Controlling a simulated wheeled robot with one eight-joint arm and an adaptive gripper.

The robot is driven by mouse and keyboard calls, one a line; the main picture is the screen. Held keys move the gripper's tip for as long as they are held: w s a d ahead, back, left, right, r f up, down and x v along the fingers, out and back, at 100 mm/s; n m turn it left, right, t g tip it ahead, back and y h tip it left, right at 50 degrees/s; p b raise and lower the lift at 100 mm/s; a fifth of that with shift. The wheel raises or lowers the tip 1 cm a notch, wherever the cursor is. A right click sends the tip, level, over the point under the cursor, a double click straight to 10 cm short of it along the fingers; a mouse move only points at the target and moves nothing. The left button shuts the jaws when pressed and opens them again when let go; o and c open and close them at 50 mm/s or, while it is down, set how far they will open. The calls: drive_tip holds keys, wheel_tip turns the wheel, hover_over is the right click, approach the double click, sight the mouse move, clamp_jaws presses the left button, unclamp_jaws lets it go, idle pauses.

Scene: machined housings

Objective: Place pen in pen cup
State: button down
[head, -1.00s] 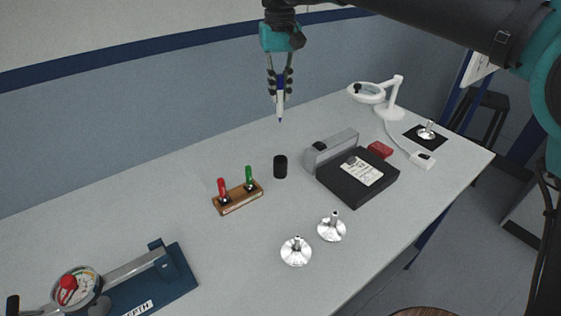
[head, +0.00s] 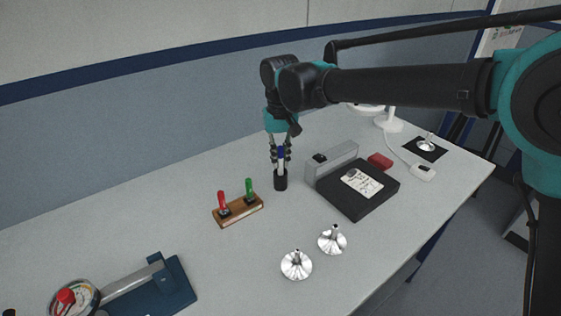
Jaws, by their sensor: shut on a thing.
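The pen (head: 281,165) is white with a blue band and is held upright between the fingers of my gripper (head: 281,158). The gripper is shut on the pen's upper part. The pen cup (head: 280,182) is a small black cylinder standing on the table. The pen's lower end is at the cup's mouth and its tip is hidden, seemingly inside the cup. The gripper's fingertips are just above the rim.
Left of the cup is a wooden block (head: 238,211) with red and green handled tools. Right of it are a grey-and-black device (head: 357,190) and a red block (head: 380,160). Two shiny metal parts (head: 297,264) stand in front. The table's middle left is clear.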

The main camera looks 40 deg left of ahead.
drive_tip(key=shift+f, duration=0.65)
drive_tip(key=shift+f, duration=0.1)
drive_tip(key=c, duration=1.5)
unclamp_jaws()
drive_tip(key=shift+c, duration=0.2)
wheel_tip(320, 180, up, 12)
drive_tip(key=shift+r, duration=0.15)
